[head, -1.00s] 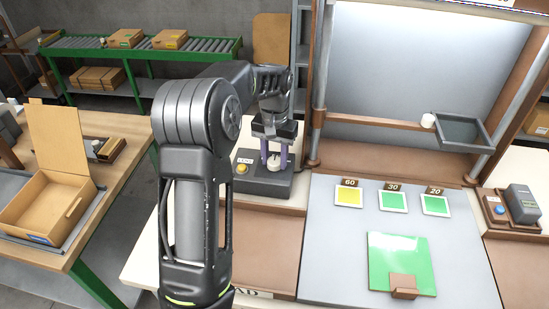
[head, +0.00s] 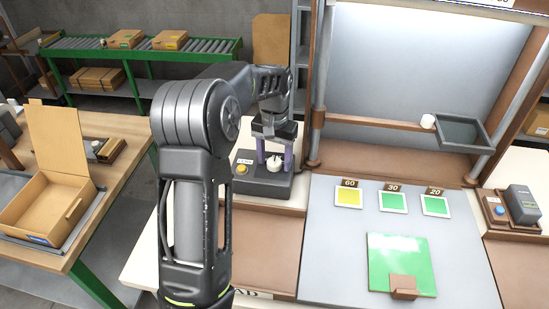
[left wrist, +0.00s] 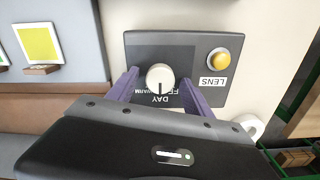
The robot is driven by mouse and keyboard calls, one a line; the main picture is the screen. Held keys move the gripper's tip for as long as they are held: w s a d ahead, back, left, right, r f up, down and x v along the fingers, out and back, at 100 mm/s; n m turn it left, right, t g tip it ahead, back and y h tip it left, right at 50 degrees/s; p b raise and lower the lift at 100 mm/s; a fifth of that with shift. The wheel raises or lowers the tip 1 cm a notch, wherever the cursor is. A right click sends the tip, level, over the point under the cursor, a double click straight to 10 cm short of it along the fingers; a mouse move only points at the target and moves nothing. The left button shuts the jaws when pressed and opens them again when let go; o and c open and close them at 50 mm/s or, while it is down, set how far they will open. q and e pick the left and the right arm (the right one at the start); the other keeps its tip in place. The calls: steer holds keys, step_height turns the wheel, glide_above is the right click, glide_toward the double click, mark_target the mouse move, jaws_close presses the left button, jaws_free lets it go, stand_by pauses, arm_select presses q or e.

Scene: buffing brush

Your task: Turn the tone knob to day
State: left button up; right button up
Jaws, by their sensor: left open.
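The white round tone knob (left wrist: 159,76) sits on a dark control box (left wrist: 225,94), which also stands on the bench in the head view (head: 258,184). In the left wrist view, a short dark mark at the knob's lower edge points toward the word DAY. Other lettering beside DAY, including WARM, is partly hidden. My left gripper (head: 275,160) is open over the box. Its purple fingers stand on either side of the knob, apart from it in the left wrist view. My right gripper is not in view.
A yellow button (left wrist: 218,62) with a LENS label (left wrist: 212,83) is on the same box. A bench panel holds one yellow sample card (head: 348,197), two green ones and a larger green card (head: 385,262). A grey tray (head: 461,133) is at the right.

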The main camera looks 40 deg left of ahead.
mark_target(274, 161)
arm_select(q)
step_height(274, 161, up, 8)
steer(key=shift+f+b, duration=0.1)
steer(key=shift+b, duration=0.3)
stand_by(0.6)
